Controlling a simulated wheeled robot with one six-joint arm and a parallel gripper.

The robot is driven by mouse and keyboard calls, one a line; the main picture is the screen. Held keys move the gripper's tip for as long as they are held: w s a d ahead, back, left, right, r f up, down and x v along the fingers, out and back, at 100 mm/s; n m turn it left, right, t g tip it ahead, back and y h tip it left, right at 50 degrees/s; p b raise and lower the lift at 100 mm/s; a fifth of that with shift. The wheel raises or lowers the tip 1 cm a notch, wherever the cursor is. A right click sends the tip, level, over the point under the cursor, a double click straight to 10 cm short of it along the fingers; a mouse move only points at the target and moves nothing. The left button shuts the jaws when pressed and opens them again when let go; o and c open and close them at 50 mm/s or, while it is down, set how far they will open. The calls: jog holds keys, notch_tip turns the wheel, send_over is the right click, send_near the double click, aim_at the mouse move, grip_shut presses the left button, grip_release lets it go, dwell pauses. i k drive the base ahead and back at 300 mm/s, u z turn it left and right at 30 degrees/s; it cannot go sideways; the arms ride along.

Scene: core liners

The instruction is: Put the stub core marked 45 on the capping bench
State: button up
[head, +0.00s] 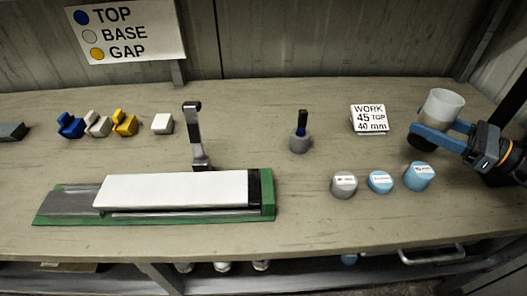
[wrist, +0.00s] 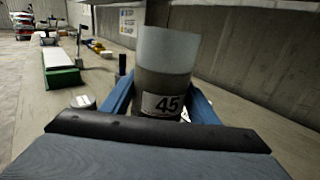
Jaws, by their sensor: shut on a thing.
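The stub core marked 45 (wrist: 165,72) is upright between the blue fingers of my gripper (wrist: 161,103) in the wrist view. It has a pale translucent upper part, a grey lower part and a white label reading 45. In the head view the core (head: 442,106) and my gripper (head: 436,131) are at the right, over the wooden bench (head: 310,215). My gripper is shut on the core.
A card (head: 369,118) reads "WORK 45 TOP 40 mm". A grey capped piece (head: 344,185) and two blue ones (head: 380,182) stand in front of my gripper. A green-based tray (head: 268,207) lies left. Blue, white and yellow pieces (head: 97,124) sit behind it. The bench's front middle is clear.

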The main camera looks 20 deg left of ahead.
aim_at(466, 190)
jog(key=u, duration=1.75)
jog(key=k, duration=0.9)
jog(key=z, duration=1.6)
jog(key=i, duration=0.5)
jog(key=u, duration=0.05)
